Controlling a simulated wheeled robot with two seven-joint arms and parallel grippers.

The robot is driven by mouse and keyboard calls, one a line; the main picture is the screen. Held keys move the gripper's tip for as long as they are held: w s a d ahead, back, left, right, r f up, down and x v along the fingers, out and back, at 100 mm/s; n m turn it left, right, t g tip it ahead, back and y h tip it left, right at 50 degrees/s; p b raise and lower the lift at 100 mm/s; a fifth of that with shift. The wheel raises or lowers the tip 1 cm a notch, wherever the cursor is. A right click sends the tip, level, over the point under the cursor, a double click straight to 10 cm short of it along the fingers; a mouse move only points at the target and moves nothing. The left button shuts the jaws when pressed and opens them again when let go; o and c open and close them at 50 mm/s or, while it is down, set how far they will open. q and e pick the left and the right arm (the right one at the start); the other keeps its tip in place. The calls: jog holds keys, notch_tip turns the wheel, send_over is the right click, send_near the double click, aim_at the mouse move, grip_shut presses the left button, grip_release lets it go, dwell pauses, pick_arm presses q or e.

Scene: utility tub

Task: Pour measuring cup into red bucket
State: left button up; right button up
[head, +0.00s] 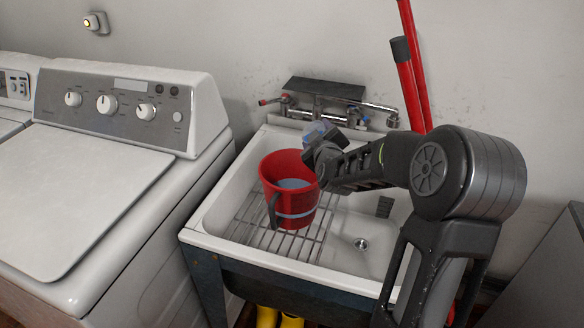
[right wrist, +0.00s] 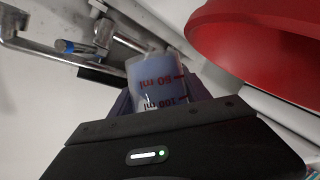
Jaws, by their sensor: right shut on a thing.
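The red bucket (head: 277,173) stands on the wire rack in the tub, with a dark handle on its near side and a pale bluish-grey surface inside. The clear, bluish measuring cup (head: 317,132) is partly hidden behind my right gripper (head: 318,150), above the bucket's back right rim. In the right wrist view the cup (right wrist: 155,80) shows red 50 ml and 100 ml marks and is held between the fingers; the bucket (right wrist: 265,45) is beside it at upper right. I cannot tell the cup's exact tilt. My left gripper is out of view.
The white tub (head: 215,215) has a wire rack (head: 262,238) and a drain (head: 361,244). The faucet (head: 320,108) is on the wall close behind the cup. A washing machine (head: 80,190) stands at left; red poles (head: 408,80) lean at the back right.

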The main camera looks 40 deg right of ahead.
aim_at(306, 129)
jog(key=shift+a+f+n, duration=0.15)
jog(key=shift+f+n, duration=0.05)
jog(key=shift+n, duration=0.2)
jog(key=shift+r+n+t+h+p, duration=0.35)
jog(key=shift+r+n+h, duration=0.25)
jog(key=shift+n, duration=0.3)
dwell(1.3)
jog(key=shift+a+r+n+t+h, duration=0.2)
jog(key=shift+r+n+t+h, duration=0.35)
jog(key=shift+n, duration=0.65)
dwell(0.9)
jog(key=shift+w+a, duration=0.1)
jog(key=shift+a, duration=0.1)
jog(key=shift+w+a+f+n+b, duration=0.1)
jog(key=shift+a+f+n+b, duration=0.25)
jog(key=shift+a+n+b, duration=0.55)
jog(key=shift+w+a+r+n+t+b, duration=0.1)
jog(key=shift+r+n+t+b, duration=0.2)
jog(key=shift+n+b, duration=0.25)
jog(key=shift+a+r+n+t+b, duration=0.15)
jog(key=shift+n+t+b, duration=0.15)
jog(key=shift+n+b, duration=0.25)
dwell(1.1)
